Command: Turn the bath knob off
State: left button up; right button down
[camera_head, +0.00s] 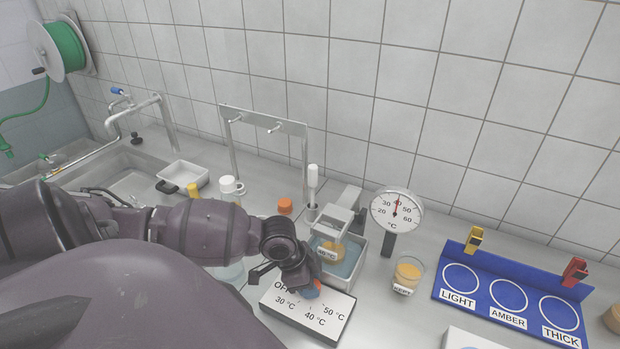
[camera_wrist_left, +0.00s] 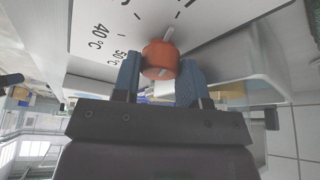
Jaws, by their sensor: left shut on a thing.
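The bath knob is orange-red with a pale stripe. In the left wrist view the knob (camera_wrist_left: 160,58) sits between the blue fingertips of my left gripper (camera_wrist_left: 161,75), which is shut on it. In the head view my left gripper (camera_head: 308,287) reaches down over the white dial panel (camera_head: 318,322), hiding most of the knob. The panel reads OFF, 30 °C, 40 °C and 50 °C. I cannot tell for certain which mark the stripe faces. Behind the panel is the water bath (camera_head: 352,266) with a labelled jar in it. My right gripper is not in view.
A round thermometer (camera_head: 396,212) stands right of the bath, with a labelled jar (camera_head: 407,276) in front of it. A blue rack (camera_head: 512,292) marked LIGHT, AMBER, THICK is at the right. Bottles with orange (camera_head: 285,204) and white (camera_head: 231,185) caps stand behind my arm.

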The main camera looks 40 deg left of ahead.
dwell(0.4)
pick_arm(q)
jog(key=o, duration=0.6)
jog(key=shift+o, duration=0.2)
